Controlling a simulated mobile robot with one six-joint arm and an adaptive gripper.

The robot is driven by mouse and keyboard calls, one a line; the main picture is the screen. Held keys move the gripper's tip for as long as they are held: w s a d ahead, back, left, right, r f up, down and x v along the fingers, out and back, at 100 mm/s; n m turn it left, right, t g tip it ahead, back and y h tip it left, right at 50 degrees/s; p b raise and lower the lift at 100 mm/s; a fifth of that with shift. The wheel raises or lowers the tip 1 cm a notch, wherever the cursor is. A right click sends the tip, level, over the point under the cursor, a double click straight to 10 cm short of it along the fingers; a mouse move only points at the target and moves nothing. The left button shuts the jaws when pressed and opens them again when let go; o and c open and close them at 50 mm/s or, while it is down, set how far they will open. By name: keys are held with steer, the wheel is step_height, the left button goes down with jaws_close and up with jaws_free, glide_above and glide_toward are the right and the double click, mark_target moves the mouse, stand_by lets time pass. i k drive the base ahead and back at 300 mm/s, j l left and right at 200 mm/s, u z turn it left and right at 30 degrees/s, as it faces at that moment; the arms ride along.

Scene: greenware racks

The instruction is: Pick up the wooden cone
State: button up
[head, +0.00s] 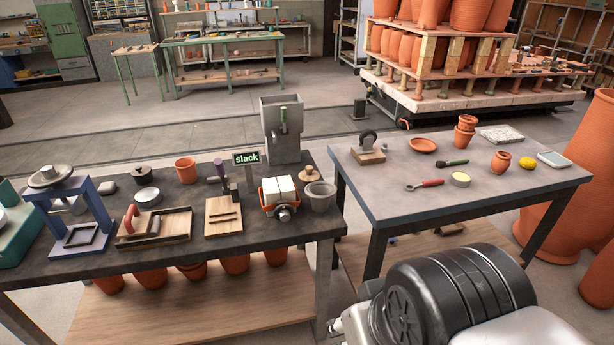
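A small tan wooden piece with a pointed top, which looks like the wooden cone (307,173), stands on the dark workbench (270,233) near its right end. It is just behind the grey bucket (320,197) and right of an orange holder with white blocks (280,191). The bucket's rim comes close to its lower edge; I cannot tell whether they touch. My gripper is not in view; only a black and grey part of my own body shows at the bottom right.
A tall grey metal device (282,128) stands behind the cone, with a "slack" sign (246,158) beside it. A wooden board (223,216) lies to the left. A second table (405,190) with small pots and tools is to the right, across a narrow gap.

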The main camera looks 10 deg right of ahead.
mark_target(309, 175)
steer(key=i+l+z, duration=0.25)
steer(key=i, duration=0.6)
steer(key=i+j+z, duration=0.15)
steer(key=i+z, duration=0.15)
steer(key=i, duration=0.55)
